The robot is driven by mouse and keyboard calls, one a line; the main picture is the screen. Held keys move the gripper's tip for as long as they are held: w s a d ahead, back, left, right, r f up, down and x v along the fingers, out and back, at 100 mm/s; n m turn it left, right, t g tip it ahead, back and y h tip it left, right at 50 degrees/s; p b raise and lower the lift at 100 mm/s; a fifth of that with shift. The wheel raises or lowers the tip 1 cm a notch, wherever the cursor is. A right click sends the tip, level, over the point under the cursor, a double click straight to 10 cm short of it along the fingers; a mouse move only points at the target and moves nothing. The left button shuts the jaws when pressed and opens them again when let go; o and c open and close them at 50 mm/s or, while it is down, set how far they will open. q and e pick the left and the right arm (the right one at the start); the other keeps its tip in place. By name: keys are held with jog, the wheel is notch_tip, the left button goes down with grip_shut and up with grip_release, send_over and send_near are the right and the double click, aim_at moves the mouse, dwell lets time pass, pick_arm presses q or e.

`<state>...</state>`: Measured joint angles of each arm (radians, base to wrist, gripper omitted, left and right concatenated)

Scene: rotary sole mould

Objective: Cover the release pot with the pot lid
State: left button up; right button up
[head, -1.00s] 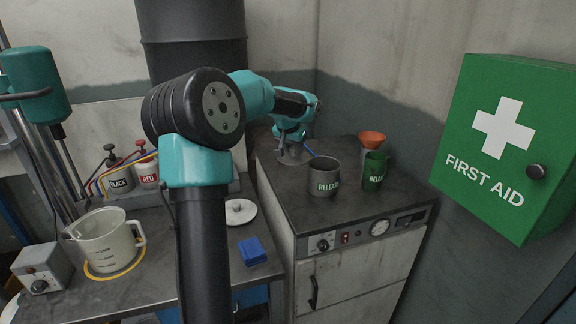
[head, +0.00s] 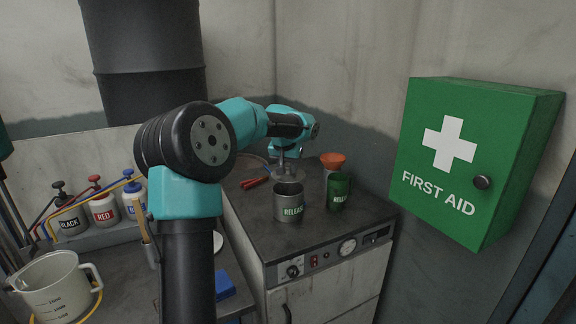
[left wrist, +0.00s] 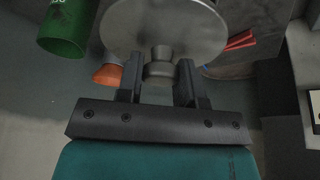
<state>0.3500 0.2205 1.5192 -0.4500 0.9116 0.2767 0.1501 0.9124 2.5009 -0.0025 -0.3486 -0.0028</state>
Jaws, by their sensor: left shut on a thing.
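The release pot (head: 289,206) is a grey metal cup labelled "RELEASE", standing upright and open on the dark cabinet top. My left gripper (head: 288,155) is behind and above it, shut on the pot lid (head: 290,174). The lid is a grey metal disc, roughly level, and looks just behind and above the pot rim; the exact gap is hard to tell. In the left wrist view, the lid (left wrist: 165,25) fills the top, with its knob between the fingers (left wrist: 158,82). The pot is not visible there. My right gripper is not in view.
A green mug (head: 339,193) stands right of the pot, with an orange funnel (head: 333,160) behind it. Red-handled pliers (head: 255,182) lie left of the lid. A green first aid box (head: 470,160) hangs at right. The cabinet top (head: 310,242) is clear in front.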

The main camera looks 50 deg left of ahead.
aim_at(288, 175)
pick_arm(q)
jog(key=shift+f, duration=0.75)
jog(key=shift+f, duration=0.2)
jog(key=shift+f, duration=1.25)
jog(key=o, duration=1)
jog(key=v, duration=1.7)
jog(key=shift+r, duration=0.2)
